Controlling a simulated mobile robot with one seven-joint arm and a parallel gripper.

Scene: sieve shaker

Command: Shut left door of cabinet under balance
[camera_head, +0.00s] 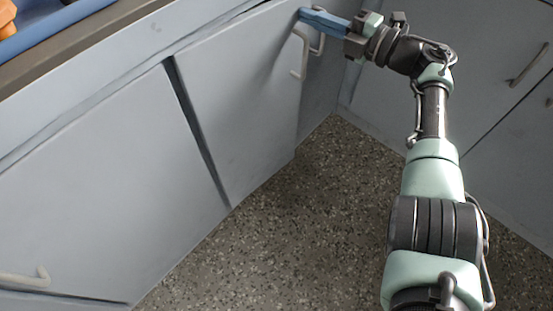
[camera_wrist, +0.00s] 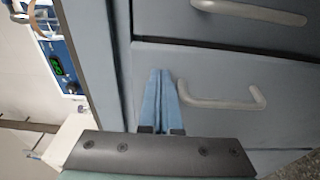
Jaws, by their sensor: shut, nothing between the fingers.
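The left door (camera_head: 235,95) of the cabinet is a grey-blue panel with a pale bar handle (camera_head: 300,55) near its right edge. It looks nearly flush; a dark gap runs along its left side, and I cannot tell whether it is fully closed. In the wrist view this door (camera_wrist: 195,75) shows with its handle (camera_wrist: 225,102). My gripper (camera_head: 304,14) has blue fingers, shut and empty, at the door's upper right corner. In the wrist view the fingertips (camera_wrist: 160,72) lie over the door front, beside the handle; contact is unclear.
Another cabinet panel (camera_head: 95,190) with a handle lies to the left. The neighbouring door (camera_wrist: 240,25) has its own handle. More cabinet fronts (camera_head: 510,110) stand at the right. The speckled floor (camera_head: 270,230) between them is clear. The counter edge (camera_head: 110,40) runs above the doors.

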